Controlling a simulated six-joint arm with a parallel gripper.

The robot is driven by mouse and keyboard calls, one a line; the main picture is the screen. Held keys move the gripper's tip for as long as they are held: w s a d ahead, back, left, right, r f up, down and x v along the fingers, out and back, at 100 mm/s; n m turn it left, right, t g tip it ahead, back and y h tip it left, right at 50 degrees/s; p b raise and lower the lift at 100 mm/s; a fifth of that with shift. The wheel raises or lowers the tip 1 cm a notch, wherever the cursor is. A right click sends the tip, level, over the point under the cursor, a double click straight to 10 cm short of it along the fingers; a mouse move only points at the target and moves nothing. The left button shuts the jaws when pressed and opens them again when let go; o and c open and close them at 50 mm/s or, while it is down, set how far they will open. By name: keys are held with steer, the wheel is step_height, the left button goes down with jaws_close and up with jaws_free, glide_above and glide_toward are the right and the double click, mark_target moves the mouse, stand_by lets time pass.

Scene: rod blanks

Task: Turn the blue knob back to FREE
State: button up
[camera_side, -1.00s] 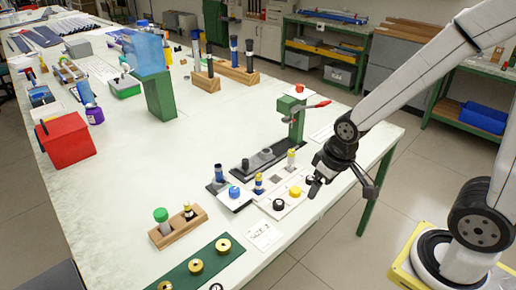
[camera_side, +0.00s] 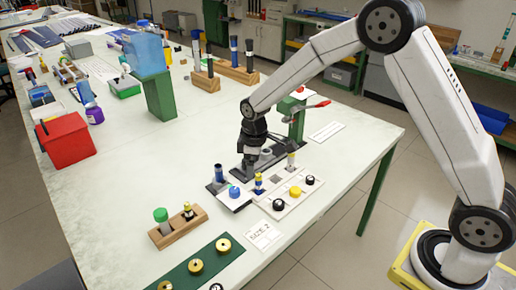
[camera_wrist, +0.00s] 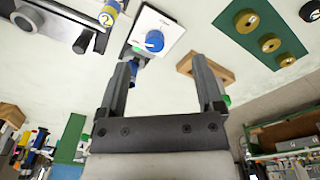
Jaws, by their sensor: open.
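The blue knob (camera_side: 234,191) sits on a small white plate (camera_side: 236,203) near the middle of the table in the side view. In the wrist view the knob (camera_wrist: 155,41) shows a pale mark on its face and small markings on the plate, too small to read, with a green patch at one edge. My gripper (camera_wrist: 165,62) is open and empty, its two fingers apart. In the wrist view the knob appears just beyond the fingertips, between them and nearer the left finger. In the side view my gripper (camera_side: 250,160) is above and behind the knob, apart from it.
A dark blue post (camera_side: 218,173) stands right behind the knob. A white panel (camera_side: 285,203) with black and yellow knobs lies to its right. A green clamp stand (camera_side: 296,125) with a red handle stands behind. A wooden block (camera_side: 178,229) with a green-capped rod lies left front.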

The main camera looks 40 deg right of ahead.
mark_target(235, 189)
steer(key=w+f+n, duration=0.1)
steer(key=w, duration=0.1)
steer(key=w+a+f+n, duration=0.1)
steer(key=w+f, duration=0.1)
steer(key=w+a+f+n, duration=0.1)
steer(key=w, duration=0.1)
steer(key=shift+w+f+g, duration=0.15)
steer(key=shift+f+g, duration=0.25)
steer(key=shift+f, duration=0.1)
steer(key=shift+f, duration=3.8)
steer(key=shift+c, duration=0.2)
jaws_close()
